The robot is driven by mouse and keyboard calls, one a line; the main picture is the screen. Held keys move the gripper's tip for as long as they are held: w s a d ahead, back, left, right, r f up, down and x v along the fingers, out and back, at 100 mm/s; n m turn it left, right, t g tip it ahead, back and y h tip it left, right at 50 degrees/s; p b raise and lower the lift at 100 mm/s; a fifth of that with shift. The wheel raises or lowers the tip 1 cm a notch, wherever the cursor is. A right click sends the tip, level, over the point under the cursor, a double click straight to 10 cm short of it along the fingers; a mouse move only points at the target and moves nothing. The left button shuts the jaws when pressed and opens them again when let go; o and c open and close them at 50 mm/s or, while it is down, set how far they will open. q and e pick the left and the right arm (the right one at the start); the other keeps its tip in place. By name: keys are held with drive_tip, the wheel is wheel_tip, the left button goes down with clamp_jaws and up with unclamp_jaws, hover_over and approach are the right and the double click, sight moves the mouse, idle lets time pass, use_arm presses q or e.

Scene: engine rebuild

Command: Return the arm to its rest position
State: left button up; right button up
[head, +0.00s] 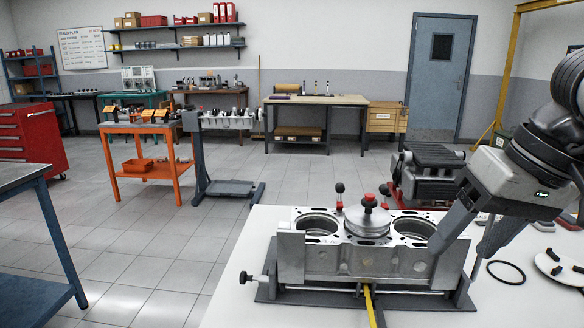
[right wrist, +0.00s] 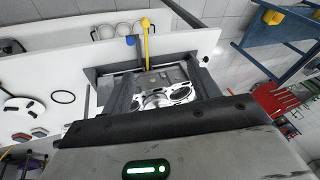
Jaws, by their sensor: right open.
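My right arm comes in from the right in the head view. Its gripper (head: 459,250) points down with its two fingers spread and nothing between them that I can see held. One finger overlaps the right end of the silver engine block (head: 335,262) in the picture; I cannot tell whether they touch. In the right wrist view the open gripper (right wrist: 160,76) has the block (right wrist: 168,84) in sight between its fingers. A round metal piece with a red-topped knob (head: 368,218) sits in the block's middle bore. My left gripper is not in view.
The block stands in a dark fixture on the white table (head: 235,290). A yellow-handled tool (head: 370,305) lies in front. A black ring (head: 506,272) and a white disc (head: 562,268) lie to the right. A grey machine part (head: 425,175) stands behind. An orange cart (head: 150,150) is farther off.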

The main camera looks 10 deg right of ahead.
drive_tip(key=w+a+f+m+y, duration=0.1)
drive_tip(key=a+m+y, duration=0.9)
drive_tip(key=m, duration=0.1)
drive_tip(key=w+a+f+m+y, duration=0.2)
drive_tip(key=a+m+y, duration=0.75)
drive_tip(key=m, duration=0.25)
drive_tip(key=w+d+f+m+t+h, duration=0.3)
drive_tip(key=f+m+t+h, duration=0.4)
drive_tip(key=m, duration=0.7)
drive_tip(key=w+d+f+m+t+h, duration=0.2)
drive_tip(key=f+m+t+h, duration=0.45)
drive_tip(key=m, duration=0.85)
drive_tip(key=s+f+m+g+h, duration=0.2)
drive_tip(key=s+f+m, duration=0.2)
drive_tip(key=f, duration=0.4)
drive_tip(key=s+d+f+m+g+h, duration=0.1)
drive_tip(key=s+f+m+g, duration=0.1)
drive_tip(key=s+f+m, duration=0.2)
drive_tip(key=s+f+m+g+h, duration=0.2)
drive_tip(key=s+f+m, duration=0.3)
drive_tip(key=f, duration=0.8)
drive_tip(key=m, duration=0.3)
drive_tip(key=shift+d+g+h, duration=0.2)
drive_tip(key=shift+g+h, duration=0.1)
drive_tip(key=shift+g, duration=0.05)
